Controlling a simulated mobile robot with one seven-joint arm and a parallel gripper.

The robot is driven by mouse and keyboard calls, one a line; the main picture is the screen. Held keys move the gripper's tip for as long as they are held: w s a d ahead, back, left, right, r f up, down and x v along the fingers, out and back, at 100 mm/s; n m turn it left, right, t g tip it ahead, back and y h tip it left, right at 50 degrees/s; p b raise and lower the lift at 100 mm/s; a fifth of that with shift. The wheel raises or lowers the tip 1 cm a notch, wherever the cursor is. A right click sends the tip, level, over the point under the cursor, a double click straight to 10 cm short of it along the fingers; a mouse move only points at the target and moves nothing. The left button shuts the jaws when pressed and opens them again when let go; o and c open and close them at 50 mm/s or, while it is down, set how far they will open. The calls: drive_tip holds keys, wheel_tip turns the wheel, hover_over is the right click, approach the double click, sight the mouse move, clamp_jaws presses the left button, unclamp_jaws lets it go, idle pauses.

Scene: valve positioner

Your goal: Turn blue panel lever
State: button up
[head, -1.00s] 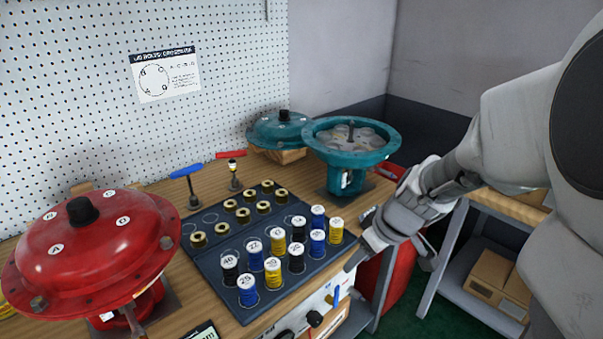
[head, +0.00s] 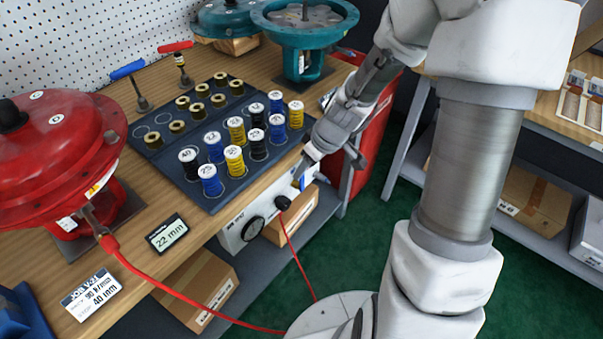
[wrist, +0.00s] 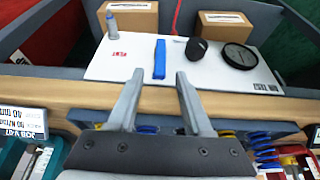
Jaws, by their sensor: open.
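The blue panel lever (wrist: 160,58) sticks up from the white front panel (wrist: 110,70) under the bench edge. In the wrist view it appears straight ahead, between the lines of my two fingers and a little beyond their tips. In the head view the lever (head: 300,183) shows as a small blue piece, partly hidden by my gripper. My gripper (wrist: 158,78) is open and empty, with its fingers parted on either side. In the head view it (head: 325,160) hangs at the bench's front edge, close to the panel. I cannot tell whether it touches the lever.
A black knob (wrist: 196,49) and a round gauge (wrist: 239,57) sit right of the lever in the wrist view. A red hose (head: 290,250) runs from the panel. A dark tray (head: 210,205) of springs lies on the bench. A red actuator (head: 55,150) stands left.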

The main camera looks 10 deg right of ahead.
sight(302, 187)
drive_tip(key=shift+x, duration=1.9)
drive_tip(key=shift+c, duration=0.3)
clamp_jaws()
